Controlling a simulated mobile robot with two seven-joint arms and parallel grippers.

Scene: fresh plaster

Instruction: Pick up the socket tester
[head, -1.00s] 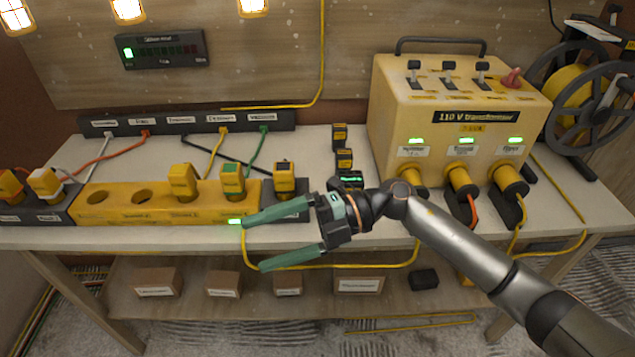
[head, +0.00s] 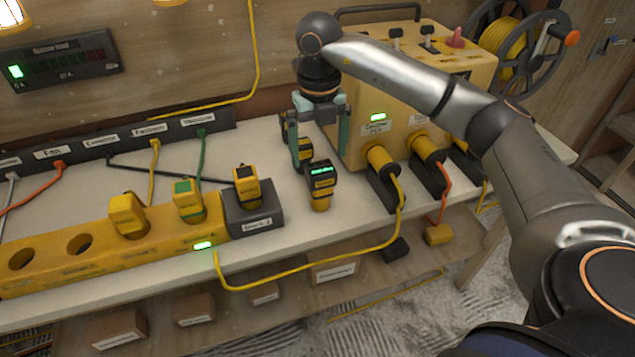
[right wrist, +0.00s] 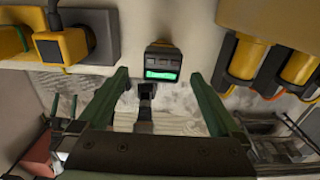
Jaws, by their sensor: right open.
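The socket tester (head: 321,180), a small yellow and black device with a lit green display, stands near the front edge of the white bench, left of the transformer. My right gripper (head: 319,153) points down with green fingers apart, just above and behind the tester in the head view. In the right wrist view the tester (right wrist: 162,68) shows between and slightly beyond the two open fingertips (right wrist: 158,77), touching neither as far as I can see. My left gripper is in no view.
The yellow transformer (head: 410,90) with several plugs stands close right of my gripper. A yellow socket strip (head: 60,270) and a dark holder with a yellow device (head: 247,187) lie left. A yellow cable hangs in front.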

